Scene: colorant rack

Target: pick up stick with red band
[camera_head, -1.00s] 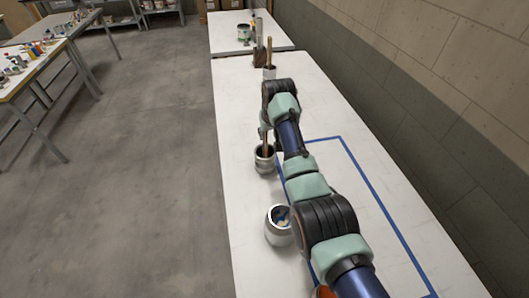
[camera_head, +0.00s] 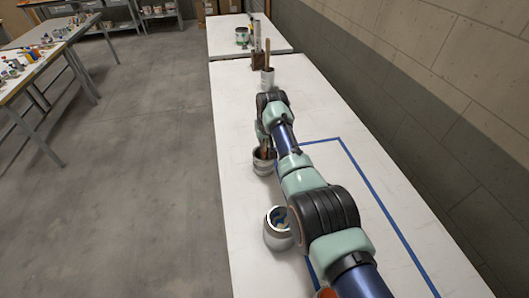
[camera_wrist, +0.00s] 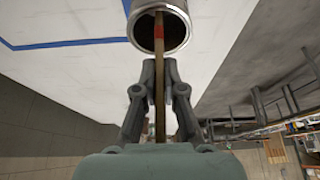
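The wooden stick with a red band (camera_wrist: 159,38) stands in an open metal can (camera_wrist: 176,30) in the wrist view. The red band shows just inside the can's mouth; the stick's lower end is hidden in the can. My gripper (camera_wrist: 160,72) has its fingers drawn in close on both sides of the stick, above the can, and looks shut on it. In the head view, the can (camera_head: 263,167) stands on the white table near its left edge, and my arm partly covers the stick and gripper.
A second can (camera_head: 278,240) with blue inside stands nearer on the table (camera_head: 240,130). A white can (camera_head: 267,78) with a stick and a brown holder (camera_head: 257,63) stand farther back. Blue tape (camera_head: 375,208) outlines a bare area at right. A wall runs along the right side.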

